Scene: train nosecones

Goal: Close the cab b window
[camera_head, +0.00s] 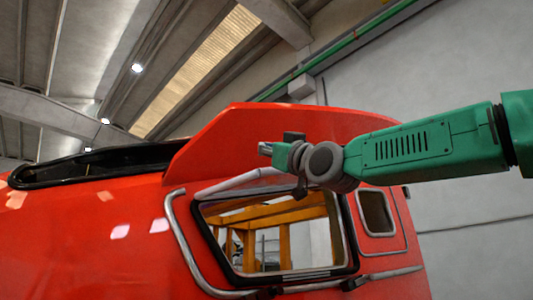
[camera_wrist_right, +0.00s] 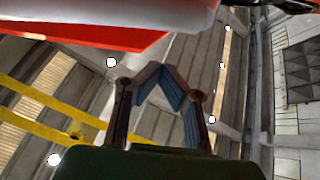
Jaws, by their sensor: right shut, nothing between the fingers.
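The red train nosecone (camera_head: 90,240) fills the lower part of the head view. Its side window (camera_head: 275,235) has a dark frame, with yellow beams showing in it; I cannot tell whether they are seen through it or reflected. I cannot tell how far the window is open. My right gripper (camera_head: 265,148) is above the window, in front of the red upper shell, pointing left. In the right wrist view its blue-padded fingers (camera_wrist_right: 160,70) meet at the tips with nothing between them. My left gripper is not in view.
A grey handrail (camera_head: 179,235) runs down the window's left side. A smaller window (camera_head: 377,212) is to its right. A black-rimmed opening (camera_head: 95,165) lies at the left. In the wrist view, red bodywork (camera_wrist_right: 100,32) is close above the fingers.

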